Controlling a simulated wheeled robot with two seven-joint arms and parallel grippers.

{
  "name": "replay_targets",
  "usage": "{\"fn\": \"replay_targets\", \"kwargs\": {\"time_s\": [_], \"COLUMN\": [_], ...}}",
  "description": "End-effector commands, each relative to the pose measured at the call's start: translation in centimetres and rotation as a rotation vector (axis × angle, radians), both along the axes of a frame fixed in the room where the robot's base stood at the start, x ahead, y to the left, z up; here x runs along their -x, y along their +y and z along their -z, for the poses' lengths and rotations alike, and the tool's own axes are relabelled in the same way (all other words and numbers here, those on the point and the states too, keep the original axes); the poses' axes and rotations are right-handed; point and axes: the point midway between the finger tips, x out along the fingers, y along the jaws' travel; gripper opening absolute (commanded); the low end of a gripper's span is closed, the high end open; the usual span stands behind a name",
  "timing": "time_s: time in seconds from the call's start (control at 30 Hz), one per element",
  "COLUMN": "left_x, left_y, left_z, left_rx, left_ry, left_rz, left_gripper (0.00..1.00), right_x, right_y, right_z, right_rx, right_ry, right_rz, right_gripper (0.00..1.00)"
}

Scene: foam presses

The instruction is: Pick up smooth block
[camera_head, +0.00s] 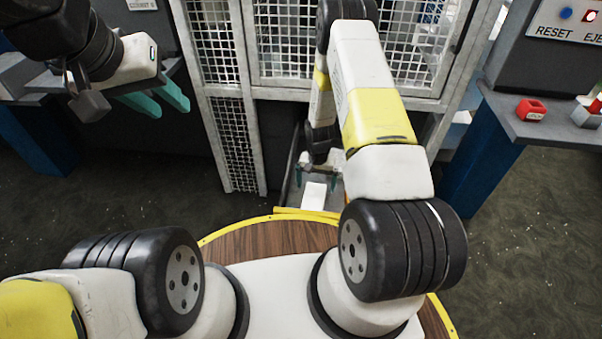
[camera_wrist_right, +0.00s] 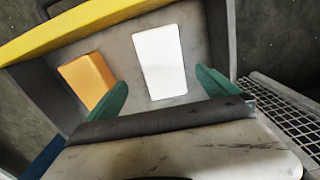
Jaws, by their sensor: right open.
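A plain white block (camera_wrist_right: 160,62) lies flat in a grey tray (camera_wrist_right: 120,45), with an orange block (camera_wrist_right: 87,80) beside it on the left. The white block looks smooth; the orange block's surface is too small to judge. My right gripper (camera_wrist_right: 163,92) is open, its teal fingers spread on either side of the white block's near end, with no visible contact. My left gripper (camera_head: 157,100) is open and empty at the upper left, away from the tray.
Tray walls (camera_wrist_right: 50,95) rise close beside the blocks. At right, a shelf (camera_head: 550,130) carries a red object (camera_head: 531,109) below a panel (camera_head: 570,25) marked RESET. The floor at left is clear.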

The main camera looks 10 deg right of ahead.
Motion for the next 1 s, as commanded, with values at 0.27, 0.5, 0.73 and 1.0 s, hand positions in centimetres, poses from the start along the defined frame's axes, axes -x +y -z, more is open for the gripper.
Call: {"fn": "replay_targets", "kwargs": {"time_s": [0.27,0.5,0.73,1.0], "left_x": [0.0,0.0,0.0,0.0], "left_y": [0.0,0.0,0.0,0.0], "left_z": [0.0,0.0,0.0,0.0], "left_rx": [0.0,0.0,0.0,0.0], "left_ry": [0.0,0.0,0.0,0.0], "left_rz": [0.0,0.0,0.0,0.0], "left_gripper": [0.36,0.36,0.36,0.36], "right_x": [0.1,-0.2,-0.3,-0.3], "right_y": [0.1,0.4,0.4,0.4], "right_z": [3.1,6.6,7.9,7.8], "right_rx": [0.0,0.001,0.001,0.001], "right_ry": [0.004,0.004,0.001,0.001], "right_rz": [0.002,0.002,0.0,0.001], "right_gripper": [0.98,0.98,0.98,0.77]}}
